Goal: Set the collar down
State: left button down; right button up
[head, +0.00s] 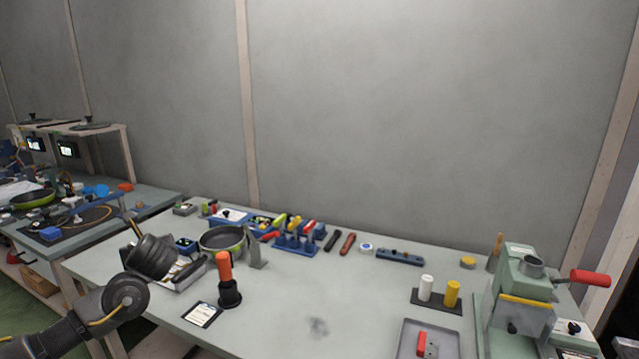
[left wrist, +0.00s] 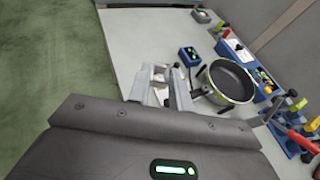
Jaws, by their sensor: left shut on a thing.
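My left gripper (head: 188,270) is over the left part of the table, beside the pan. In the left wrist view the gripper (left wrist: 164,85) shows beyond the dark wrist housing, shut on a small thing. I take that thing to be the collar; its shape is mostly hidden, and I cannot tell whether it touches the table. The pan (head: 222,238), dark with a green outside, stands close by; it also shows in the left wrist view (left wrist: 231,80) with black prongs around it. My right gripper is in neither view.
A black holder with an orange handle (head: 225,268) stands near the gripper, with a white card (head: 202,314) in front. Blue racks of tools (head: 296,243) line the back. A green press (head: 522,290) and grey tray (head: 447,335) are right. The middle table is mostly clear.

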pick_arm(q)
jog(key=s+d+r+m+t+h, duration=0.1)
jog(key=s+d+m+h, duration=0.3)
jog(key=d, duration=0.8)
jog(key=s+d+r+m+t+h, duration=0.2)
jog(key=s+d+m+h, duration=0.2)
jog(key=s+d, duration=0.4)
jog(key=d+h, duration=0.1)
jog(key=d, duration=0.4)
jog(key=shift+s+r+m+p, duration=0.25)
jog(key=shift+r+m+p, duration=0.05)
jog(key=shift+r+p, duration=0.1)
jog(key=shift+d, duration=0.1)
